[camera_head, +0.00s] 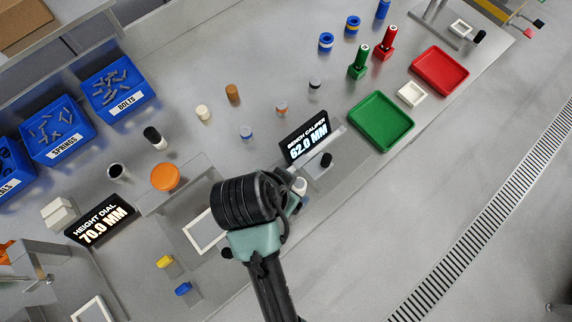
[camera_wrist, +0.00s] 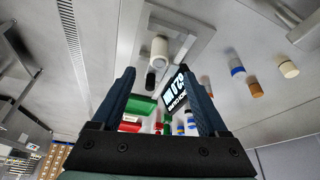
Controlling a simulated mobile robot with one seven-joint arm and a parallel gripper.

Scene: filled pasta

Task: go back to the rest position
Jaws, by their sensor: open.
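My gripper (camera_wrist: 157,72) is open in the wrist view, with its two dark blue fingers spread apart and nothing held between them. A white cylinder (camera_wrist: 159,50) shows just beyond the fingertips, at the grey caliper fixture. The same white piece (camera_head: 300,186) shows in the head view, close beside my wrist. I cannot tell the exact gap between fingertips and cylinder.
The bench caliper display (camera_head: 306,138) reads 62.0 MM; the height dial display (camera_head: 100,221) reads 70.0 MM. A green tray (camera_head: 380,122) and red tray (camera_head: 440,70) lie to the right. Blue bins (camera_head: 118,88) stand left. Several small cylinders stand mid-bench. The floor (camera_head: 450,190) is open at right.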

